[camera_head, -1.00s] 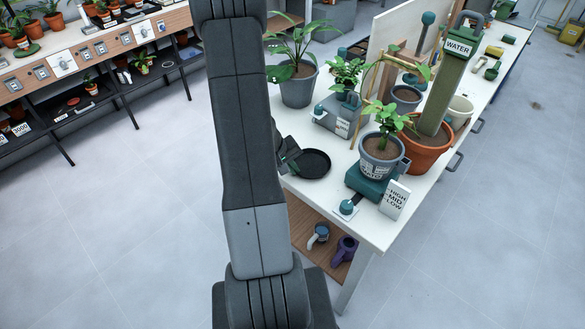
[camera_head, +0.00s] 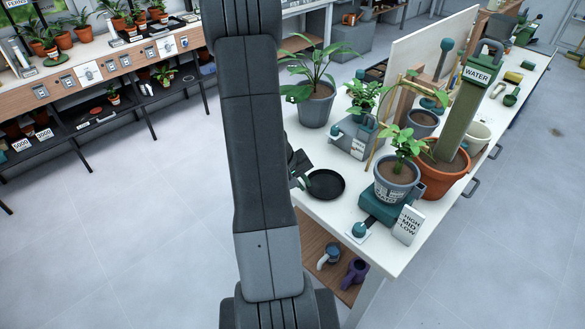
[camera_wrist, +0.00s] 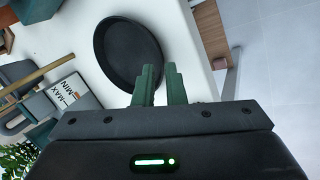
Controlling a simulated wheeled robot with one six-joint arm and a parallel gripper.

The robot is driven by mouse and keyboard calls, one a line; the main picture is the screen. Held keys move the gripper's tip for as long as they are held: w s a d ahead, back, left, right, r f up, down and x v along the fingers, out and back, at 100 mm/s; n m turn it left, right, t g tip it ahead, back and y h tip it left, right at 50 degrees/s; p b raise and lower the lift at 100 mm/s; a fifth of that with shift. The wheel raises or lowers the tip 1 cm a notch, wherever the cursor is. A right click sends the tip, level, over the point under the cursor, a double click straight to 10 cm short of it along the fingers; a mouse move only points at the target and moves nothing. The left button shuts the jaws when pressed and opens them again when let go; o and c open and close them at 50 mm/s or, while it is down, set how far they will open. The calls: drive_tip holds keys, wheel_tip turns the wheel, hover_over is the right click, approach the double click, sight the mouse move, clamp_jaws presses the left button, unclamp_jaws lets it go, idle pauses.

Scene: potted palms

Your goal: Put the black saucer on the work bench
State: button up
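The black saucer (camera_head: 326,185) lies flat, as far as I can see, on the white work bench (camera_head: 345,215), close to its left edge. It fills the upper middle of the wrist view (camera_wrist: 125,50). My gripper (camera_head: 301,176) is at the saucer's left side, low over the bench edge and partly hidden by my arm. In the wrist view its two green fingers (camera_wrist: 163,75) stand a small gap apart. The left finger overlaps the saucer's rim in the picture; I see nothing clamped between them, though whether a finger touches the rim is unclear.
A grey potted plant on a teal scale (camera_head: 378,208) stands right of the saucer, with a HIGH-MID-LOW card (camera_head: 408,225). A grey MIN-MAX device (camera_head: 352,140) and a potted plant (camera_head: 317,105) stand behind.

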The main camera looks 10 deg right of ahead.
drive_tip(key=v, duration=0.9)
